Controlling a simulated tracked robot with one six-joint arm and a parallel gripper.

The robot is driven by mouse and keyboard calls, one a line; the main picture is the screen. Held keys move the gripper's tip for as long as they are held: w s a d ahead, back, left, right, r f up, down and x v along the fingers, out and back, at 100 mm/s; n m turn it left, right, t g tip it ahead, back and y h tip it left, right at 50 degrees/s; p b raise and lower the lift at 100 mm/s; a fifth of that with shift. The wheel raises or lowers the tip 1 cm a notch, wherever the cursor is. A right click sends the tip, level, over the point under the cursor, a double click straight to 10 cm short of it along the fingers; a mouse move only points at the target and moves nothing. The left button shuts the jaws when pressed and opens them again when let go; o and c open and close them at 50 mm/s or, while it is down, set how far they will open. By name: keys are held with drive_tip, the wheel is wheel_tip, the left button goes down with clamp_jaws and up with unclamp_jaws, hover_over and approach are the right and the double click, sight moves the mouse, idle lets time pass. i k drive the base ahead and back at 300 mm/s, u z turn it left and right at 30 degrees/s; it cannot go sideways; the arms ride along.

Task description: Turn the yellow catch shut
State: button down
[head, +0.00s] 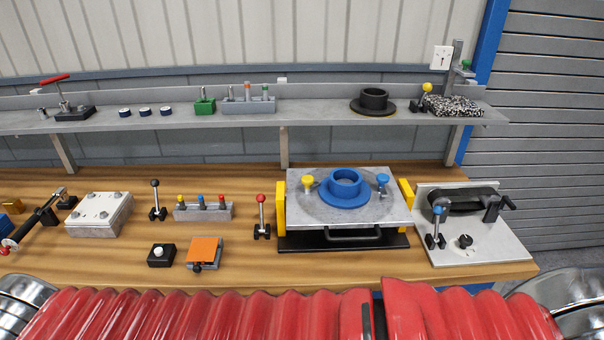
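The yellow catch (308,182) is a round-topped yellow knob on the left of a grey metal plate (385,212). It stands beside a blue flanged ring (347,188) in the plate's middle. A matching blue catch (382,180) stands to the right of the ring. I cannot tell from this view which way the yellow catch is turned or whether it overlaps the ring's flange. My gripper is not in view.
The plate sits between two yellow side blocks (281,210) (406,193), with a black handle (352,234) in front. A red-knobbed lever (262,216) stands close to its left. A grey panel with a black crank (470,250) is to the right. A shelf (320,118) runs behind.

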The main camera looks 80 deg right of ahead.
sight(307, 180)
drive_tip(key=z, duration=0.65)
drive_tip(key=i, duration=0.35)
drive_tip(key=z, duration=0.1)
